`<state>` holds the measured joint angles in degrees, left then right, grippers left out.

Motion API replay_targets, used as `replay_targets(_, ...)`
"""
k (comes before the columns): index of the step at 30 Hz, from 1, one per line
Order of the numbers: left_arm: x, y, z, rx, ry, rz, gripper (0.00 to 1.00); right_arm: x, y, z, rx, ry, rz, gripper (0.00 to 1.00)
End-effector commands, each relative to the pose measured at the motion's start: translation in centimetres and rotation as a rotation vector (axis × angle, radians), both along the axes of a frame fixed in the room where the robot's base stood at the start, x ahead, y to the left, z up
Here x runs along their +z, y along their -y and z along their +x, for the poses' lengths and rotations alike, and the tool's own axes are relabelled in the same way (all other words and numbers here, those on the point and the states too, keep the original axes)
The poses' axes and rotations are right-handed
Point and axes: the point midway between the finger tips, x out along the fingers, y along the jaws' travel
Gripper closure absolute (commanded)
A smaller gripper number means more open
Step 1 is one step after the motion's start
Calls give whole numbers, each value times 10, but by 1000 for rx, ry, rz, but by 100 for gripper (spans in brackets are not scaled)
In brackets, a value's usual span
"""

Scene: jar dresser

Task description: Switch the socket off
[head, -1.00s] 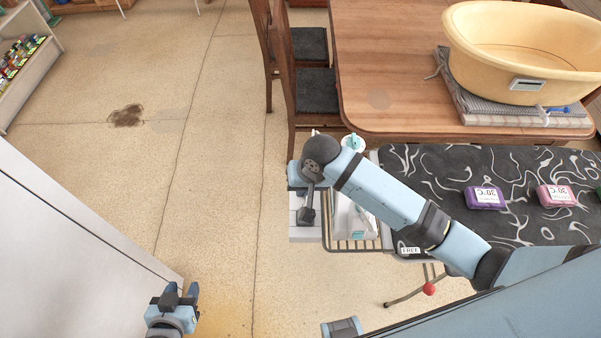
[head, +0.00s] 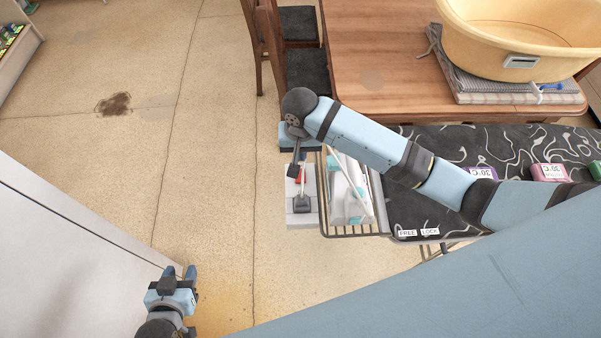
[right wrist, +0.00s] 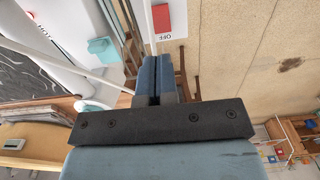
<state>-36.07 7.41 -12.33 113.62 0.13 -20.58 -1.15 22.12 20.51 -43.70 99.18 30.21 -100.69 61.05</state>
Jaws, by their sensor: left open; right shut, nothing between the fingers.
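The socket (head: 300,217) is a pale grey box at the left end of the ironing board, beside the wire rack. Its red switch (head: 300,176) shows just below my right gripper (head: 297,152). In the right wrist view, the red switch (right wrist: 162,17) lies on a white panel with the word OFF beside it. My right gripper (right wrist: 155,62) is shut and empty there, its fingertips pointing toward the switch. I cannot tell whether they touch. A dark grey plug (head: 302,201) sits on the socket. My left gripper (head: 180,272) is open and empty at the lower left, far from the socket.
A white and teal iron (head: 345,195) rests on the wire rack (head: 352,235) right of the socket. The black patterned ironing board (head: 410,205) extends right. A wooden table (head: 385,95) with a yellow tub (head: 515,60) stands behind. Open floor lies left.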

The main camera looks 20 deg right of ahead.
Motion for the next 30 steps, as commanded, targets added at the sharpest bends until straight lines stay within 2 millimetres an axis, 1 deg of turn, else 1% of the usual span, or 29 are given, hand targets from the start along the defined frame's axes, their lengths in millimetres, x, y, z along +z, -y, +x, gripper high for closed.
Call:
replay_targets(3,5,0,2,0,3,1,57,-26,1,-1,0,-5,-3,100)
replay_targets(9,11,-1,5,2,12,1,57,-69,0,-1,-1,-3,-2,100)
replay_targets(15,16,-2,6,5,14,2,57,-100,0,-1,0,-2,-2,100)
replay_targets(18,16,-2,6,5,13,2,57,-109,0,-1,1,0,-1,100)
replay_targets(21,16,-2,4,6,11,3,57,-114,0,-1,1,0,-1,100)
replay_targets(30,12,-2,-2,7,0,2,57,-115,0,-1,1,0,0,100)
